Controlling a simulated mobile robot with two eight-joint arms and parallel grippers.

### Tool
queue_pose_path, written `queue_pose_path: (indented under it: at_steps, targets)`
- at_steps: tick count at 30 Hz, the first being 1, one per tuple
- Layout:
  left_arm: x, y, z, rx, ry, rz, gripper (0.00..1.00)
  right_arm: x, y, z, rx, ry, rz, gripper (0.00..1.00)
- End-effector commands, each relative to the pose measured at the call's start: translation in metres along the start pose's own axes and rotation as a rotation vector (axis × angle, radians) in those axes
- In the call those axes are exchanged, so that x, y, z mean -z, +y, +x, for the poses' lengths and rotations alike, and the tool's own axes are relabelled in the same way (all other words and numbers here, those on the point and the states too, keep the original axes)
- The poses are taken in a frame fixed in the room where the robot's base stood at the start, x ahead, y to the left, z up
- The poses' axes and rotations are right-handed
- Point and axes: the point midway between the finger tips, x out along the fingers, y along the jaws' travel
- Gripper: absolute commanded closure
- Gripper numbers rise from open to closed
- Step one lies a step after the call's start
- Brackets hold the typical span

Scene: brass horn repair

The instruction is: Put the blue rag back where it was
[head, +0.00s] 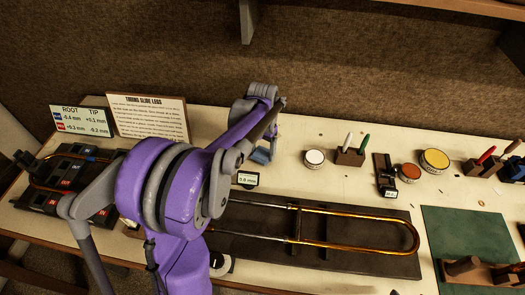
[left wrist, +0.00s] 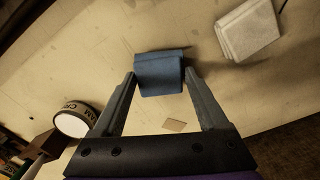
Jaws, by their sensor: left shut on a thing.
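The blue rag (left wrist: 160,75) is a small folded cloth between the two fingertips of my left gripper (left wrist: 160,82) in the left wrist view. The fingers are shut on its sides. In the head view my left gripper (head: 268,137) reaches over the back of the bench, with the blue rag (head: 261,156) partly showing below it. I cannot tell whether the rag touches the bench top. My right gripper is not in view.
A pale folded cloth (left wrist: 248,30) lies near the rag. A round white-topped tin (head: 314,158) and a pen holder (head: 350,157) stand to the right. The slide (head: 350,240) lies on a dark board in front. Text cards (head: 148,117) stand at the back left.

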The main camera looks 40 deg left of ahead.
Motion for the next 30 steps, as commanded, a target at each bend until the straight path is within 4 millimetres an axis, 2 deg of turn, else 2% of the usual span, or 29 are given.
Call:
queue_pose_path:
  at_steps: [13, 14, 17, 25, 30]
  targets:
    - [-0.001, 0.0, 0.009, 0.0, -0.001, 0.0, 0.84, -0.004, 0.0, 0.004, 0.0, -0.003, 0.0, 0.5]
    - [0.0, 0.0, 0.008, 0.0, 0.0, 0.0, 0.19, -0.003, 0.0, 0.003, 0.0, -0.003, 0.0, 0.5]
    - [0.0, 0.0, 0.008, 0.0, 0.0, -0.001, 0.01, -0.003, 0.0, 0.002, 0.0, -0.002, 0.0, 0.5]
    - [0.0, 0.0, 0.005, 0.0, 0.0, -0.001, 0.0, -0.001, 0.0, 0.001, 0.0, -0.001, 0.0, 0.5]
    - [0.0, 0.0, -0.013, 0.0, 0.001, -0.001, 0.0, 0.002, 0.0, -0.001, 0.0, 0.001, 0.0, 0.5]
